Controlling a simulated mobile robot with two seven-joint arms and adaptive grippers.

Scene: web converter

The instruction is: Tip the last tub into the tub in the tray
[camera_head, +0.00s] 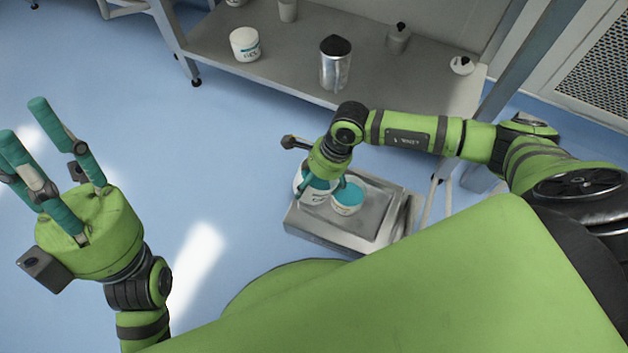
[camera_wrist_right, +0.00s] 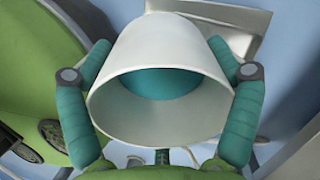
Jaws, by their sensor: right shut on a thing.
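A metal tray (camera_head: 374,222) stands low in the head view. A white tub with a teal top (camera_head: 347,197) is in it. My right gripper (camera_head: 320,182) is over the tray, with a white labelled tub (camera_head: 314,194) between its fingers, left of the other tub. In the right wrist view my right gripper (camera_wrist_right: 158,105) is shut on this white tub (camera_wrist_right: 158,45), whose wide round mouth faces the camera. Something teal shows inside the mouth; I cannot tell whether it is contents. My left gripper (camera_head: 50,145) is empty, its fingers spread, far from the tray at the left.
A grey shelf (camera_head: 290,62) runs along the back, holding a white tub (camera_head: 244,44), a metal canister with dark contents (camera_head: 335,65), a grey bottle (camera_head: 398,38) and a small white jar (camera_head: 462,65). Blue floor (camera_head: 240,140) lies clear left of the tray.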

